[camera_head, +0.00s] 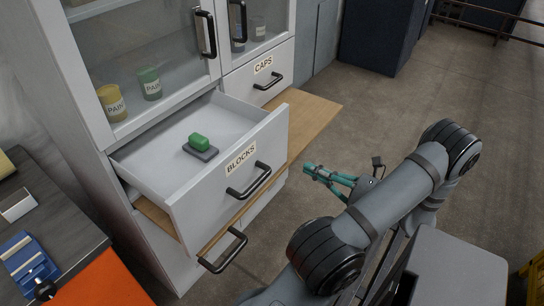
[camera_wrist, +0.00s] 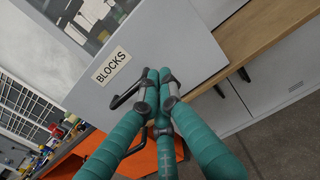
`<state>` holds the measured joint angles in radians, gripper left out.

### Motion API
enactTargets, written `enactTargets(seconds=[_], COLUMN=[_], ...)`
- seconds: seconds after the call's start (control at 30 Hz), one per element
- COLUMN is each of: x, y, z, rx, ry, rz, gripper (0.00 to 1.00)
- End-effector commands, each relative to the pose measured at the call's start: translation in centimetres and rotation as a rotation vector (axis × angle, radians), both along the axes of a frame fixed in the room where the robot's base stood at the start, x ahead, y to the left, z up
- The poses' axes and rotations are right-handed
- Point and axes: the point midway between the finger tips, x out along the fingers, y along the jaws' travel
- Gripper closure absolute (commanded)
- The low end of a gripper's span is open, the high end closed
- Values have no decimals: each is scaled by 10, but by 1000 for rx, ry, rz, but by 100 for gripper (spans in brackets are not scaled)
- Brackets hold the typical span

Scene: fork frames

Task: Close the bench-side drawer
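The drawer labelled BLOCKS (camera_head: 222,190) is pulled far out of the white cabinet, on the side near the dark bench (camera_head: 45,210). Its black handle (camera_head: 249,182) is on its front. A green block on a grey base (camera_head: 200,146) sits inside. My gripper (camera_head: 308,169) is in front of the drawer, to the right of the handle in the head view, with a gap between them. In the wrist view my teal fingers (camera_wrist: 158,74) meet at the tips, with nothing seen between them. They overlap the drawer front (camera_wrist: 165,45) and hide part of its handle (camera_wrist: 124,98).
The CAPS drawer (camera_head: 257,72) beside it is shut. A wooden ledge (camera_head: 312,108) juts out below the drawers, with another black handle (camera_head: 222,252) lower down. Glass doors with paint jars (camera_head: 149,84) are above. The floor (camera_head: 400,115) to the right is clear.

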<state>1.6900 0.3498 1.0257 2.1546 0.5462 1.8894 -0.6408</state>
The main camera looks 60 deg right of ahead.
Motion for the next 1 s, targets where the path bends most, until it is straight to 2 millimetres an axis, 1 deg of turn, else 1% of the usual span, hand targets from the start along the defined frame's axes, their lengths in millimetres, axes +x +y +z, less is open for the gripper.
enactTargets(seconds=[0.03,0.3,0.4,0.5,0.6,0.7,1.0], x=[11,68,86,99,109,114,116], y=[1,-1,-2,-3,-4,-5,-5], z=[1,1,1,1,1,0,0], rx=[3,3,2,2,1,0,0], ry=[-1,0,0,1,0,0,0], rz=[7,7,6,5,4,1,1], gripper=[100,100,100,100,100,100,100])
